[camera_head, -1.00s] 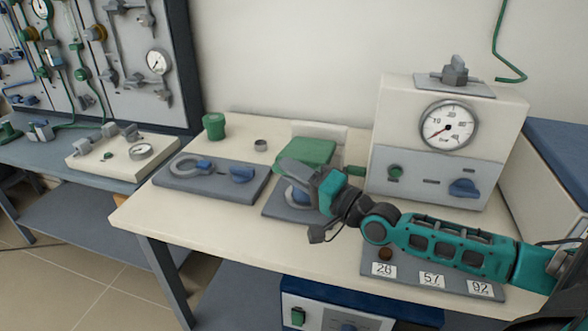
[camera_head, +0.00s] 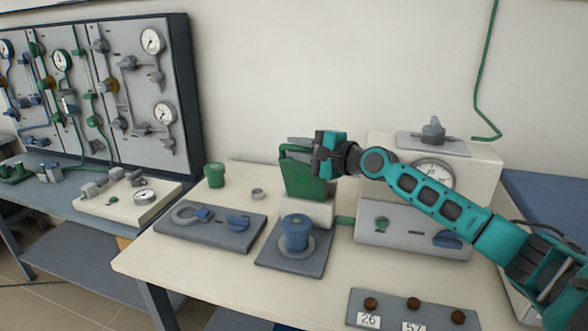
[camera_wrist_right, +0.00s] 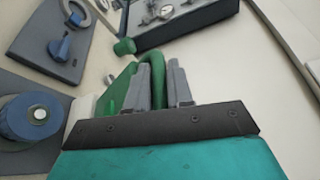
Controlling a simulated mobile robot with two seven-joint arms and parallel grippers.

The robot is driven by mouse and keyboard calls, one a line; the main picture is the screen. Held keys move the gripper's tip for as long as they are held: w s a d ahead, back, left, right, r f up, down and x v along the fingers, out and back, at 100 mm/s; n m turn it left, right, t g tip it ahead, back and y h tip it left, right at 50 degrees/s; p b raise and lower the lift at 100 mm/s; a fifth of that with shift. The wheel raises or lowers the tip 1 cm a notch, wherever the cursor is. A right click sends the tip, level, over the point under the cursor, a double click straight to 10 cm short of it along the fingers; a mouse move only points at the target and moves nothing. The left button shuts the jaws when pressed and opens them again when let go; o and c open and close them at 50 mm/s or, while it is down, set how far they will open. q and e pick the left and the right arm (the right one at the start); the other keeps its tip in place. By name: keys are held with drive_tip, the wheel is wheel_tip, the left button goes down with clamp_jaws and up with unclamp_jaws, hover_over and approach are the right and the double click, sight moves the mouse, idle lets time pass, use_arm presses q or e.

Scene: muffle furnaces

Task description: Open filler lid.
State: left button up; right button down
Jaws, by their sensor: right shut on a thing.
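The green filler lid (camera_head: 303,180) stands nearly upright on its white block (camera_head: 312,212) in the head view. It also shows in the right wrist view (camera_wrist_right: 119,88). My right gripper (camera_head: 299,147) is at the lid's top edge, its fingers shut on the green handle, which shows between the two grey fingers (camera_wrist_right: 163,80) in the wrist view. A blue round part (camera_head: 296,233) with a light ring around its base stands on a grey plate (camera_head: 268,252) in front of the lid. My left gripper is not in view.
Left of the lid are a grey plate with a blue knob (camera_head: 238,222), a small grey ring (camera_head: 257,194) and a green cup (camera_head: 214,175). A gauge box (camera_head: 400,222) stands close on the right. A numbered plate (camera_head: 390,305) lies in front.

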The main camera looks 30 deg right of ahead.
drive_tip(key=w+d, duration=0.1)
drive_tip(key=w+d+r+m, duration=0.1)
drive_tip(key=w+d+m+g, duration=0.1)
drive_tip(key=shift+w+d+r, duration=0.1)
drive_tip(key=shift+d+r, duration=0.2)
drive_tip(key=shift+w+d, duration=0.7)
drive_tip(key=shift+d, duration=0.15)
drive_tip(key=c, duration=1.4)
unclamp_jaws()
drive_tip(key=shift+b+v, duration=0.5)
drive_tip(key=shift+v, duration=5.95)
